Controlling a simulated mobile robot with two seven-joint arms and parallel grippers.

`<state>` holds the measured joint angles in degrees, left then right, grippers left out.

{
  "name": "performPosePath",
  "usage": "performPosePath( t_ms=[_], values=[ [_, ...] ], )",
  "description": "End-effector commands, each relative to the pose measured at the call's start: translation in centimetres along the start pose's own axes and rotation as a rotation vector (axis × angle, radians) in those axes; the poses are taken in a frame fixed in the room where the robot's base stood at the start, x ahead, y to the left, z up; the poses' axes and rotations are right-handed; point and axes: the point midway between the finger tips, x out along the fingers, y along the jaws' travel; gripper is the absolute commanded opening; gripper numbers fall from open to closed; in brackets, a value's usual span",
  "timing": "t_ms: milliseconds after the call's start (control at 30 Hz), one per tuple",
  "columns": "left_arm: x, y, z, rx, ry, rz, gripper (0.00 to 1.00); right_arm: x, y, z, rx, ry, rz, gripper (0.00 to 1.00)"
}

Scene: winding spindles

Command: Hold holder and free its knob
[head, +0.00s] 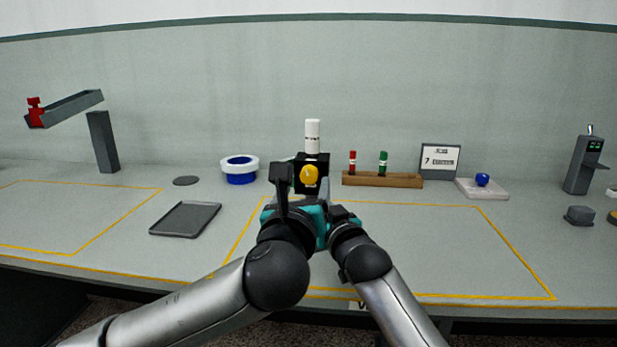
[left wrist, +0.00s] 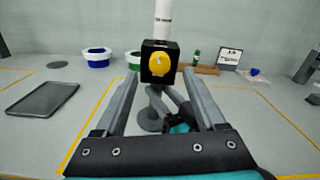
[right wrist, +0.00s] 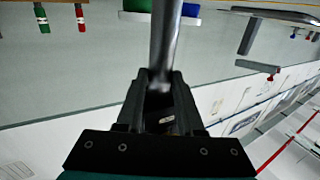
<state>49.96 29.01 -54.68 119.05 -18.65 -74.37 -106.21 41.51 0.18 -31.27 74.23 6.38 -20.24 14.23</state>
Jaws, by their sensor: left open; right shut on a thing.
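The holder is a black block (head: 318,162) on a grey stem, with a round yellow knob (head: 309,174) on its front and a white upright cylinder (head: 312,135) on top. In the left wrist view the block (left wrist: 147,70) and knob (left wrist: 159,66) are just beyond the fingertips. My left gripper (left wrist: 160,80) is open, its two grey fingers either side of the line to the knob, holding nothing. My right gripper (right wrist: 160,90) is shut on the holder's grey stem (right wrist: 166,35), below the block. In the head view my arms hide the stem and most of the base.
A wooden rack (head: 383,180) with red and green spindles and a sign (head: 440,160) stand right of the holder. A blue and white bowl (head: 240,176) and a grey tray (head: 180,233) are to the left.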

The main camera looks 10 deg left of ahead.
Motion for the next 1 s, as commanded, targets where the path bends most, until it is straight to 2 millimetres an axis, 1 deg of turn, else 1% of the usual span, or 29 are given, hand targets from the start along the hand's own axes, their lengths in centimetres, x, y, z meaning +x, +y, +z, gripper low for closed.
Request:
performPosePath(
  t_ms=[33,200,400,600,833,867,1000],
  values=[
    [0.8,0.0,0.0,-0.001,-0.001,0.003,0.72,-0.1,0.0,1.1,0.002,-0.024,0.002,0.00],
    [3.2,0.0,0.0,-0.002,-0.001,0.002,0.72,-0.1,0.0,1.1,0.002,-0.024,0.002,0.00],
    [5.0,0.0,0.0,-0.002,0.000,0.001,0.72,-0.1,0.0,1.1,0.002,-0.024,0.002,0.00],
    [5.7,0.0,0.0,-0.002,0.000,0.001,0.72,-0.1,0.0,1.1,0.002,-0.024,0.002,0.00],
    [5.7,0.0,0.0,-0.002,0.000,0.000,0.72,-0.1,0.0,1.1,0.002,-0.024,0.002,0.00],
    [5.7,0.0,0.0,-0.002,0.000,0.000,0.71,-0.1,0.0,1.1,0.002,-0.024,0.002,0.00],
    [5.7,0.0,0.0,-0.002,0.000,0.000,0.55,-0.1,0.0,1.1,0.002,-0.024,0.002,0.00]
  ],
)
